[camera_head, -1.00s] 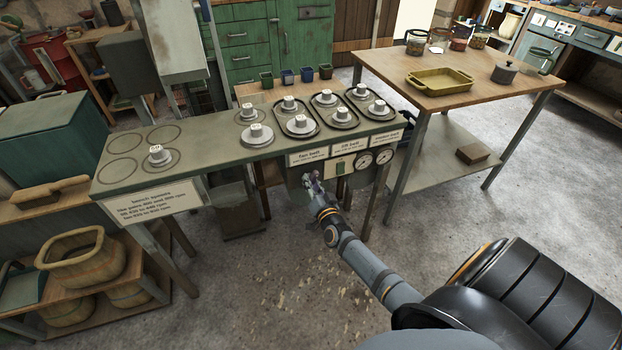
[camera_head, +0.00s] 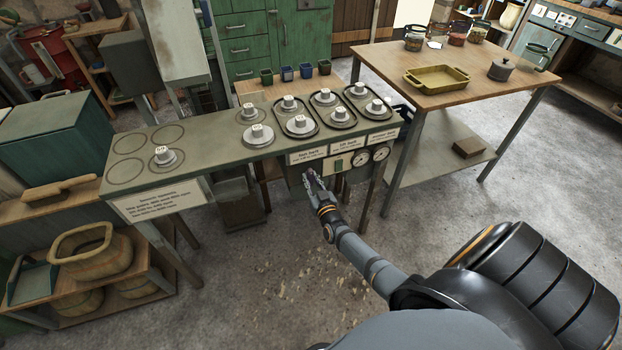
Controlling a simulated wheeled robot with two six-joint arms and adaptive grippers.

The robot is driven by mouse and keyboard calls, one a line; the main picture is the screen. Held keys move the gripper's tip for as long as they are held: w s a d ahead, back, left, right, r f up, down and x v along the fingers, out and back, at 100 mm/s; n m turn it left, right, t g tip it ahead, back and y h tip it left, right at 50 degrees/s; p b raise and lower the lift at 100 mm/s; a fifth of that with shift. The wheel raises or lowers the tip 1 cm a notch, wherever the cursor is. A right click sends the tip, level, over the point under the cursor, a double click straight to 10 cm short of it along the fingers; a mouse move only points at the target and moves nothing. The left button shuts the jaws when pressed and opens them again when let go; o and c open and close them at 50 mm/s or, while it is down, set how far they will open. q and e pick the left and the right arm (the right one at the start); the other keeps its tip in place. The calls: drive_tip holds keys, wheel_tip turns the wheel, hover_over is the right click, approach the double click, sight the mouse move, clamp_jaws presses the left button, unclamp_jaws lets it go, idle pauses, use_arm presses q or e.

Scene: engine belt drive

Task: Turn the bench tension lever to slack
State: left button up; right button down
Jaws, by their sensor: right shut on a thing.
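The bench (camera_head: 211,147) is a long green-grey top with pulleys and belts on it. Its front panel (camera_head: 330,180) carries labels, a small green switch (camera_head: 338,165) and two round gauges. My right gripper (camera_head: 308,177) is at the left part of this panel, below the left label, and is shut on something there. That spot is where a lever sits against the panel, but my gripper covers it, so its shape and angle cannot be told. My left gripper is out of view.
A wooden table (camera_head: 455,82) with a yellow tray (camera_head: 438,78), a pot and several jars stands at the right. A shelf with baskets (camera_head: 85,248) is at the lower left.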

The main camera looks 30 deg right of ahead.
idle(0.4)
drive_tip(key=c, duration=1.2)
unclamp_jaws()
drive_tip(key=shift+s, duration=0.1)
drive_tip(key=v, duration=1.2)
drive_tip(key=shift+f, duration=0.15)
